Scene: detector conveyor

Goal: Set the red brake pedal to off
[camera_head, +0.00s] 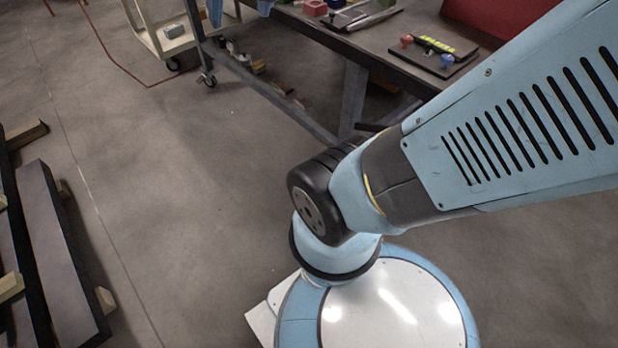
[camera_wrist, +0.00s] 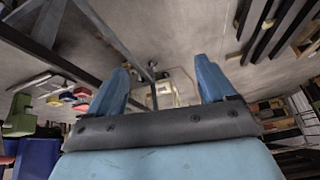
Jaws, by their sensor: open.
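I cannot make out a red brake pedal for certain in either view. In the head view, a dark panel (camera_head: 433,54) on the workbench carries a red knob (camera_head: 407,41), a blue knob (camera_head: 447,61) and a yellow marking; whether any of it is the pedal I cannot tell. My gripper (camera_wrist: 161,80) shows in the wrist view with two blue fingers spread apart and nothing between them. It is in the air, apart from the bench items. In the head view my gripper is not clearly visible; my blue arm covers the right side.
A wheeled cart (camera_head: 165,32) is at the top. Dark beams (camera_head: 62,255) lie at the left. A green object (camera_wrist: 20,117) is at the wrist view's left. Middle floor is clear.

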